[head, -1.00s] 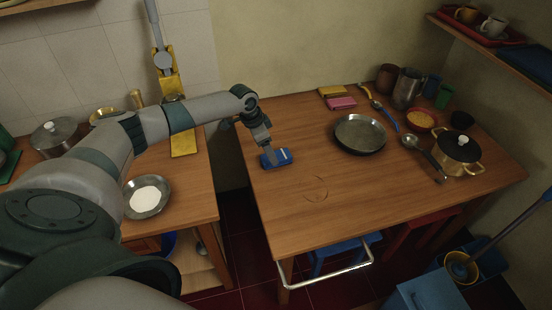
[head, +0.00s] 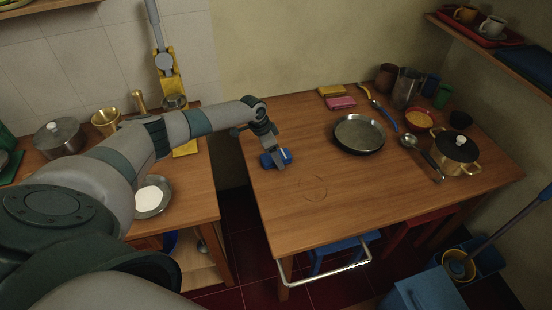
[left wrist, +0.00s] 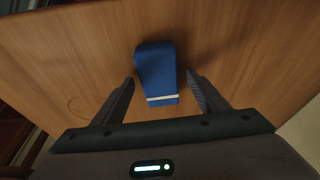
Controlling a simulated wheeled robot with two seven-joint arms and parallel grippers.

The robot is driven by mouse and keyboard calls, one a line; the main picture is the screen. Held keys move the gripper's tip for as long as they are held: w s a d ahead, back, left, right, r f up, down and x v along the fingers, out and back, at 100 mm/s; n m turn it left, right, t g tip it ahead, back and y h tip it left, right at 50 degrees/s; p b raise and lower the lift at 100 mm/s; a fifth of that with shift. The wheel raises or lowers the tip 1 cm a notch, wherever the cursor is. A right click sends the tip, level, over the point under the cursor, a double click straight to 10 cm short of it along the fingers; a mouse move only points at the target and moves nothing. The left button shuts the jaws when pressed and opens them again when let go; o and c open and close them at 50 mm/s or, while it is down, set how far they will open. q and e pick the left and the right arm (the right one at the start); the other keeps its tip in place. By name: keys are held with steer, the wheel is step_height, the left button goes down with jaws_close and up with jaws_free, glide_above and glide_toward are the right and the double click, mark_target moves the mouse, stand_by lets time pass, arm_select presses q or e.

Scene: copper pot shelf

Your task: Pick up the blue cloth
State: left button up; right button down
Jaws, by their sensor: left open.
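The blue cloth (head: 286,155) lies folded near the left edge of the wooden table in the head view, partly covered by my gripper. In the left wrist view the cloth (left wrist: 156,70) is blue with a pale stripe near its closer end. My left gripper (head: 277,160) is over the cloth. Its fingers (left wrist: 164,88) are open, one on each side of the cloth's near end, with a gap on both sides. I cannot tell the exact height of the fingertips above the table. My right gripper is not in view.
A dark pan (head: 360,134) stands right of the cloth. Yellow and pink blocks (head: 340,102) lie behind it. A lidded pot (head: 455,152) and ladle (head: 420,152) are at the right. The front middle of the table (head: 345,200) is clear.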

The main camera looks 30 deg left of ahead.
arm_select(q)
steer(key=shift+c, duration=0.7)
steer(key=c, duration=1)
steer(key=shift+r, duration=0.15)
steer(key=shift+r+b, duration=0.4)
steer(key=shift+r, duration=0.2)
step_height(320, 180, up, 2)
steer(key=shift+w+r+b, duration=0.1)
steer(key=shift+r+b, duration=0.15)
steer(key=shift+b, duration=0.35)
steer(key=d+r+b, duration=0.1)
steer(key=d+r, duration=0.1)
steer(key=d, duration=0.1)
steer(key=s+d+r, duration=0.1)
steer(key=d+r, duration=0.1)
steer(key=d, duration=0.2)
steer(key=s+d+r+b, duration=0.1)
steer(key=d+r, duration=0.2)
steer(key=d, duration=0.1)
steer(key=shift+s+d+b, duration=0.15)
steer(key=shift+d+b, duration=0.05)
steer(key=shift+b, duration=0.1)
